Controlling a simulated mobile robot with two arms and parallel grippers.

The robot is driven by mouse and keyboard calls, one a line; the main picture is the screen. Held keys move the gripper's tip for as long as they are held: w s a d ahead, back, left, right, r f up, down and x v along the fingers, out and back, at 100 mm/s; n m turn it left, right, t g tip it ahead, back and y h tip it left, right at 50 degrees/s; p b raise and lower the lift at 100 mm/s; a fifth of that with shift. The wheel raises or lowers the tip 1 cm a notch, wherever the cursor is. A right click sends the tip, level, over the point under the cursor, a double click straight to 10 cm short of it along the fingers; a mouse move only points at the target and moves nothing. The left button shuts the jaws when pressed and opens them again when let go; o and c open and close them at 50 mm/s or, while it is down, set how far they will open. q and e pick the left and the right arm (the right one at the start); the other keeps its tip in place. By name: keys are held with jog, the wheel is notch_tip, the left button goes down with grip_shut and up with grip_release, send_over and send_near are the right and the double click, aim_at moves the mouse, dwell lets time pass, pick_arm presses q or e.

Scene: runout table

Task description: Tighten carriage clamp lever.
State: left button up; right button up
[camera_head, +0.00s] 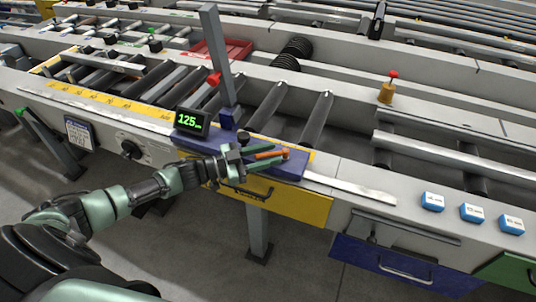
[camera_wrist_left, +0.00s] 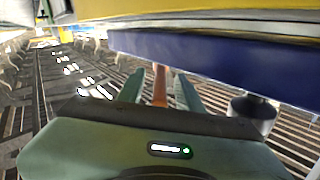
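The orange clamp lever (camera_head: 268,155) sits on the blue carriage (camera_head: 294,168), with its round orange pivot end at the right. My left gripper (camera_head: 270,156) reaches in from the left, with its green fingers on either side of the lever. In the left wrist view the lever (camera_wrist_left: 160,86) stands between the two fingertips (camera_wrist_left: 159,88), with a small gap showing on each side, so the gripper looks open around it. The carriage (camera_wrist_left: 220,68) fills the upper right there. A display (camera_head: 191,122) on the carriage reads 125. My right gripper is out of view.
A yellow drawer (camera_head: 290,203) and a blue drawer (camera_head: 400,262) lie below the table edge. A metal post (camera_head: 220,60) rises behind the carriage. A flat steel strip (camera_head: 350,188) and blue labelled blocks (camera_head: 472,212) are to the right. A yellow scale (camera_head: 105,103) runs left.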

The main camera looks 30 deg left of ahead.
pick_arm(q)
jog(key=b+v, duration=0.1)
jog(key=v, duration=0.6)
jog(key=shift+s+a, duration=0.25)
jog(key=shift+s, duration=0.05)
